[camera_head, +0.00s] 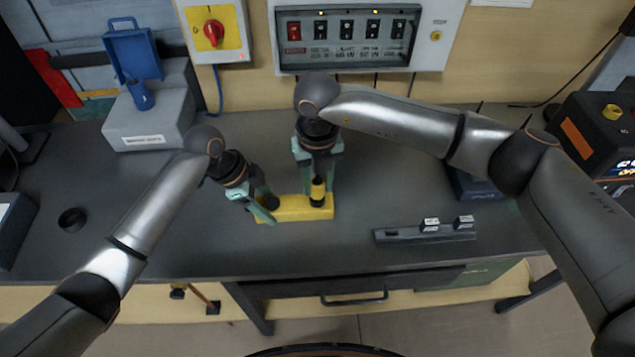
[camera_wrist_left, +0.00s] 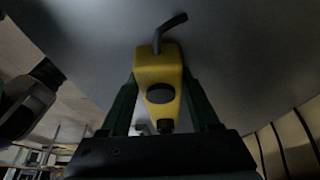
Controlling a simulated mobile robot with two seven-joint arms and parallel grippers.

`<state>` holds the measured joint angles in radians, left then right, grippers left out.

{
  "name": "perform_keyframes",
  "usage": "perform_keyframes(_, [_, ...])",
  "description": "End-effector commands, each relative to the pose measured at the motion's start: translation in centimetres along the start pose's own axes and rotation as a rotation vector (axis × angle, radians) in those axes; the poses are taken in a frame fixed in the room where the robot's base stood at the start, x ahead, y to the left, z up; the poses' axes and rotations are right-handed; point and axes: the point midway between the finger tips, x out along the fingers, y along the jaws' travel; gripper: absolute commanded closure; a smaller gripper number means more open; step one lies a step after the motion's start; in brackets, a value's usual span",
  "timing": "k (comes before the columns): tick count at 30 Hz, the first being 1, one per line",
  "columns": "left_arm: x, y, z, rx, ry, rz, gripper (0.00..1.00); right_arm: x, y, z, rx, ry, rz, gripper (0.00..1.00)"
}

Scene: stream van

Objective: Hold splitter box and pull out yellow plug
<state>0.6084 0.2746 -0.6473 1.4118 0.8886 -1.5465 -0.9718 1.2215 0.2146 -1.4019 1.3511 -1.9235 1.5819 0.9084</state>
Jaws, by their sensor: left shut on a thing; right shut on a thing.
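The yellow splitter box (camera_head: 290,211) lies on the dark bench top. My left gripper (camera_head: 266,211) is shut on its left part, with green fingers on both sides. In the left wrist view the box (camera_wrist_left: 158,65) sits between the fingers, with a round black socket or cap on top. The yellow plug (camera_head: 318,187), with a black lower part, stands upright at the box's right end. My right gripper (camera_head: 318,175) is shut on the plug from above. Whether the plug is still seated in the box cannot be told.
A grey rail with small labelled blocks (camera_head: 400,235) lies to the right. A grey box (camera_head: 150,120) with a blue holder stands at back left. A black ring (camera_head: 72,219) lies at left. A switch panel (camera_head: 362,38) is on the wall. The bench in front is clear.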

Motion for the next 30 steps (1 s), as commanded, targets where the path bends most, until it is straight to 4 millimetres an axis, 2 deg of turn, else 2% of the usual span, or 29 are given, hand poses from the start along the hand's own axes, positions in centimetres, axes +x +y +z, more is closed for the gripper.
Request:
perform_keyframes(18, [0.0, 0.0, 0.0, 0.0, 0.001, 0.0, 1.0, -1.5, 0.0, 0.0, 0.0, 0.0, 0.001, 1.0])
perform_keyframes(30, [0.0, 0.0, 0.0, 0.0, 0.001, 0.0, 1.0, -1.7, 0.0, 0.0, -0.001, 0.0, 0.0, 1.0])
